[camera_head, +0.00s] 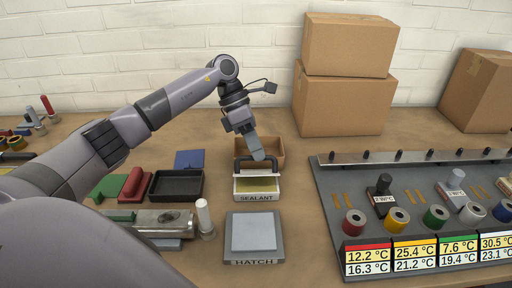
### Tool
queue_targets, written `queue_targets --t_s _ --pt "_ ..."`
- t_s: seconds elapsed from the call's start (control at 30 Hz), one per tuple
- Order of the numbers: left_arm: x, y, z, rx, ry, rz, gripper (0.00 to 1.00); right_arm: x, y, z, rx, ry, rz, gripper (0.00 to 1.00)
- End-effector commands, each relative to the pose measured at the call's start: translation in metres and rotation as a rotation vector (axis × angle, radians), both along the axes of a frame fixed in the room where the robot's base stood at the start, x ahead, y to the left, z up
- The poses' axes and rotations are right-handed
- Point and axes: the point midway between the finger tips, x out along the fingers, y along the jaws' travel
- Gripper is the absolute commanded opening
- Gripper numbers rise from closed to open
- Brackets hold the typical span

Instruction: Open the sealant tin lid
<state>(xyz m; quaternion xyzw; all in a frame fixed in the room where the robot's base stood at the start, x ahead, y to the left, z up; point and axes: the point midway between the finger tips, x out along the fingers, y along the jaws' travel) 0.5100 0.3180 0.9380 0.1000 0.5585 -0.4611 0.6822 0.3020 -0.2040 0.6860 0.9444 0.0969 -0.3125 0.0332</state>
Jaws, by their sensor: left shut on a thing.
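The sealant tin (257,197) is a small white box labelled SEALANT, standing near the middle of the table. A yellowish surface (256,184) shows at its top. A dark handle-like bar (238,166) stands at the tin's back left. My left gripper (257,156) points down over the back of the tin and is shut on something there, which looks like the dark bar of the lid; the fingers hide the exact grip. I cannot tell how far the lid is open. My right gripper is not in view.
A cardboard tray (272,147) stands just behind the tin, and a grey HATCH block (254,235) lies in front. A black tray (176,185) and a white-capped cylinder (204,217) are to the left. A grey panel with coloured rings (335,220) fills the right. Cardboard boxes (343,105) stand behind.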

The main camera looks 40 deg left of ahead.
Motion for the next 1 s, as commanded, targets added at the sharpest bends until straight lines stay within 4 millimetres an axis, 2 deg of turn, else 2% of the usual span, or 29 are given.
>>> queue_targets --t_s 0.63,0.67,0.7,0.73,1.0 --pt "0.0028 0.0022 0.0013 -0.022 0.027 0.000 0.00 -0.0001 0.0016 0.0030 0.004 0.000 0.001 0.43" --pt "0.0028 0.0022 0.0013 -0.022 0.027 0.000 0.24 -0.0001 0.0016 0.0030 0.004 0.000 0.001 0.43" --pt "0.0028 0.0022 0.0013 -0.022 0.027 0.000 0.37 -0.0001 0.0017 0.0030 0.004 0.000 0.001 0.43" --pt "0.0028 0.0022 0.0012 -0.022 0.027 0.000 0.40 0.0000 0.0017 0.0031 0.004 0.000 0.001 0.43" --pt "0.0028 0.0026 0.0013 -0.021 0.028 0.001 0.40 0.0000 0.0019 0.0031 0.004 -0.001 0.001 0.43"
